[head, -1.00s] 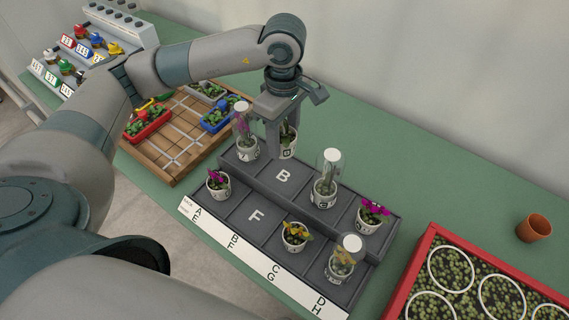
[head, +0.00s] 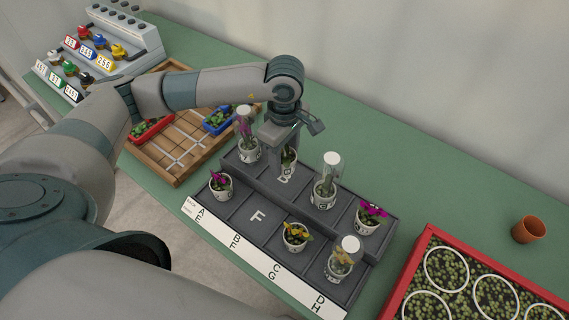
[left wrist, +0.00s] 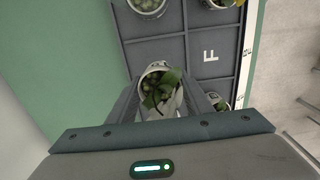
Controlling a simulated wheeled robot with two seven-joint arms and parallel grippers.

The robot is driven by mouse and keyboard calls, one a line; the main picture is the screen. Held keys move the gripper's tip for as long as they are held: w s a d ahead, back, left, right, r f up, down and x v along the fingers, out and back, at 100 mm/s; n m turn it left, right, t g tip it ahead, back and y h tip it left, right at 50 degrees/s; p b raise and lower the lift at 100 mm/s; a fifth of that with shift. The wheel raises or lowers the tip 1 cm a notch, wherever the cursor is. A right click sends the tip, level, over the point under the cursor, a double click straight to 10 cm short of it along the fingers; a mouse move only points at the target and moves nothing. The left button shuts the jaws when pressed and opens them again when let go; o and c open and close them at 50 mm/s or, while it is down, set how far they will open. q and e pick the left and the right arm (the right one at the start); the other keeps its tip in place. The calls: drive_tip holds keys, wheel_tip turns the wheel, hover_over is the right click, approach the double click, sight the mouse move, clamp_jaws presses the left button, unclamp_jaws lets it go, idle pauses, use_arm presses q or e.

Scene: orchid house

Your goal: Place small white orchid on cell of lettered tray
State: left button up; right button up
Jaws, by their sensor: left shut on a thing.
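My left gripper (head: 280,150) points down over the back row of the dark lettered tray (head: 262,222), its fingers shut on a small pale pot (head: 289,160) with green leaves. The pot is at cell B and partly covers the letter. Fingers hide part of it; I cannot tell whether it touches the tray floor. Cell F (left wrist: 209,50) is empty there. My right gripper is not in view.
Glass-covered pots stand at A (head: 246,140), C (head: 326,185) and H (head: 342,262). Open flowering pots stand at D (head: 370,217), E (head: 220,187) and G (head: 295,237). A red-rimmed seedling box (head: 402,277) and a terracotta pot (head: 529,229) are at the right.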

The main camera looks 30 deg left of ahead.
sight(284, 168)
use_arm(q)
drive_tip(key=shift+f+p, duration=0.7)
drive_tip(key=shift+f, duration=1.15)
drive_tip(key=shift+f+b, duration=0.2)
drive_tip(key=shift+b, duration=0.15)
drive_tip(key=o, duration=1.1)
drive_tip(key=shift+r, duration=0.1)
